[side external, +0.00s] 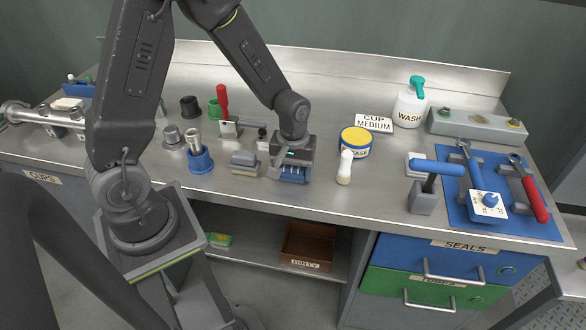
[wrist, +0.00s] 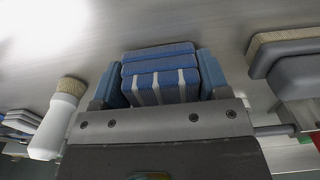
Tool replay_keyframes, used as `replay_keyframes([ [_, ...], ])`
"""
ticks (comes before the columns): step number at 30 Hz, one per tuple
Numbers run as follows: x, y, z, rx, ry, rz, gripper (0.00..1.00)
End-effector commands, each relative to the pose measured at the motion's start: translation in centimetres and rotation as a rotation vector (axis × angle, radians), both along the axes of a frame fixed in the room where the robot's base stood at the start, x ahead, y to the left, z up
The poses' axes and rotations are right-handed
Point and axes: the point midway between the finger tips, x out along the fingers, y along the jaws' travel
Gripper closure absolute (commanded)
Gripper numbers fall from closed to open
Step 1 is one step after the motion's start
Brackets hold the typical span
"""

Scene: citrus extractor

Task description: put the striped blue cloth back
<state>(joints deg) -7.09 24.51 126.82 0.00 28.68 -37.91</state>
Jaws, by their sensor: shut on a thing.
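The striped blue cloth (side external: 292,174) is a folded stack, blue with pale stripes. It also shows in the wrist view (wrist: 160,82). My gripper (side external: 289,168) is shut on it, with one blue-grey finger on each side. In the wrist view the cloth sits between the fingertips and the steel bench surface is behind it. The cloth is low over the bench, near the front edge. I cannot tell whether it touches the bench. Its underside is hidden in the side view.
A grey block brush (side external: 244,161) lies left of my gripper. A white-handled brush (side external: 344,167) and yellow-lidded tub (side external: 356,140) stand right. Farther right are a blue-handled tool (side external: 437,168) and a blue mat (side external: 459,211) with wrenches. A DIRTY bin (side external: 308,246) sits on the shelf below.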

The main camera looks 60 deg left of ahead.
Motion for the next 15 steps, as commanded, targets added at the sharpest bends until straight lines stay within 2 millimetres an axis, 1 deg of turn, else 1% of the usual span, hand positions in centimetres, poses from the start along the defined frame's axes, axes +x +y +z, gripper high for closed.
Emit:
replay_keyframes([
  [7,0.0,0.03,-0.05,0.0,0.0,0.0,0.53],
  [12,-0.03,0.03,-0.55,0.0,0.001,0.0,0.53],
  [13,-0.02,0.04,-0.58,0.0,0.001,0.0,0.3],
  [15,-0.01,0.04,-0.53,0.0,0.0,0.0,0.24],
])
